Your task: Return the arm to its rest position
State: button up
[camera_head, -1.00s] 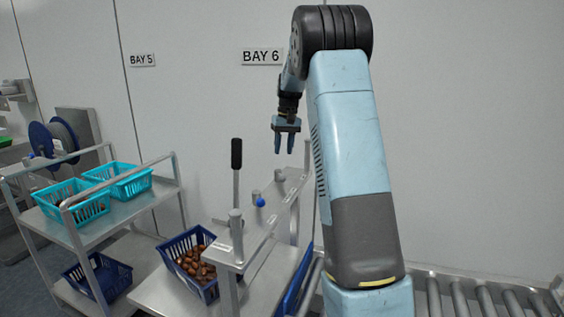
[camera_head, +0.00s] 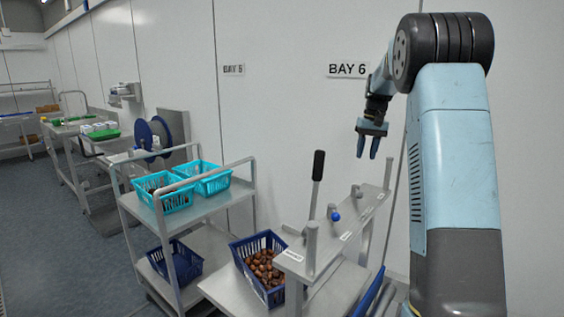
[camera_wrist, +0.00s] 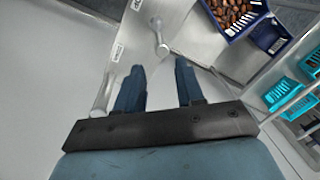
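My gripper (camera_head: 367,146) hangs from my raised arm at the right of the head view, fingers pointing down, in front of the white wall. Its two blue fingers are apart with nothing between them. In the wrist view my gripper (camera_wrist: 160,85) also shows open and empty, above the metal stand (camera_wrist: 130,45). My arm's upper links are bent at the top right, and its lower part runs out of the frame.
A metal stand (camera_head: 345,238) with a black-handled lever (camera_head: 316,185) and a blue knob is below my gripper. A dark blue basket (camera_head: 241,262) of dates stands beside it. A trolley (camera_head: 205,207) holds turquoise baskets (camera_head: 177,203). Open floor (camera_head: 70,260) lies at the left.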

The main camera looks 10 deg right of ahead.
jog(key=s+a+r+t, duration=0.1)
jog(key=s+a+r, duration=0.2)
jog(key=s, duration=0.4)
jog(key=s+a+r+t, duration=0.1)
jog(key=s+a+r, duration=0.25)
jog(key=s, duration=0.35)
jog(key=s+a+r+t, duration=0.1)
jog(key=s+a+r, duration=0.1)
jog(key=s+a, duration=0.35)
jog(key=s+a+f+t, duration=0.1)
jog(key=s+a+f, duration=0.1)
jog(key=s, duration=0.9)
jog(key=s+a+f+n+t+h, duration=0.1)
jog(key=s+f, duration=0.4)
jog(key=s, duration=0.6)
jog(key=shift+s+a, duration=0.25)
jog(key=shift+a, duration=0.15)
